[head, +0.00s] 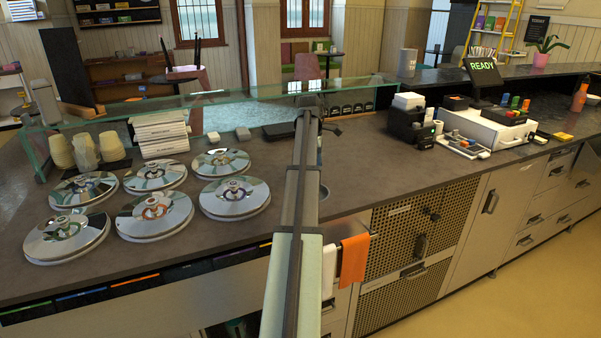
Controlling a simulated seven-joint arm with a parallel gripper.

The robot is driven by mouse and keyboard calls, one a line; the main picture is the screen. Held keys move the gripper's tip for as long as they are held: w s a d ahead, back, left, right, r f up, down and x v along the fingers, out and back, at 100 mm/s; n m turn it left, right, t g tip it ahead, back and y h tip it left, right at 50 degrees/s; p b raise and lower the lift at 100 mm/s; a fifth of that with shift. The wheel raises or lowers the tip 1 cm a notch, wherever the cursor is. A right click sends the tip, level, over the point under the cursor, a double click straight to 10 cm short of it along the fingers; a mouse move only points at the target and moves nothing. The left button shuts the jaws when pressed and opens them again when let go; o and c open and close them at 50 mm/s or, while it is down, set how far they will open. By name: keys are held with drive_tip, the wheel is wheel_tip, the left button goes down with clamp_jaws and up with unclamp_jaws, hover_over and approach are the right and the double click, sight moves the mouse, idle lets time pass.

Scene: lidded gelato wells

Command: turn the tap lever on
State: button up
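My arm runs up the middle of the head view, over the counter (400,185), and covers much of the tap area. A small round sink (324,191) shows only as a sliver of rim just right of my arm. A small dark piece (332,129) juts out to the right near my arm's far end; I cannot tell whether it belongs to the tap or to my gripper. The tap lever cannot be made out clearly. My gripper (310,112) is at the far end of the arm, small and mostly hidden; its fingers cannot be made out.
Several shiny round lids (235,197) cover the wells left of my arm. A glass guard (225,97) runs along the back of the counter. Orange (354,258) and white cloths hang at the front edge. A till area (485,130) stands right; the counter between is clear.

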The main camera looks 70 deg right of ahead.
drive_tip(key=shift+a, duration=0.4)
drive_tip(key=shift+w+a, duration=0.1)
drive_tip(key=shift+a, duration=0.35)
drive_tip(key=o, duration=0.6)
drive_tip(key=shift+o, duration=0.2)
drive_tip(key=shift+r, duration=0.15)
wheel_tip(320, 180, up, 7)
idle(0.4)
idle(0.3)
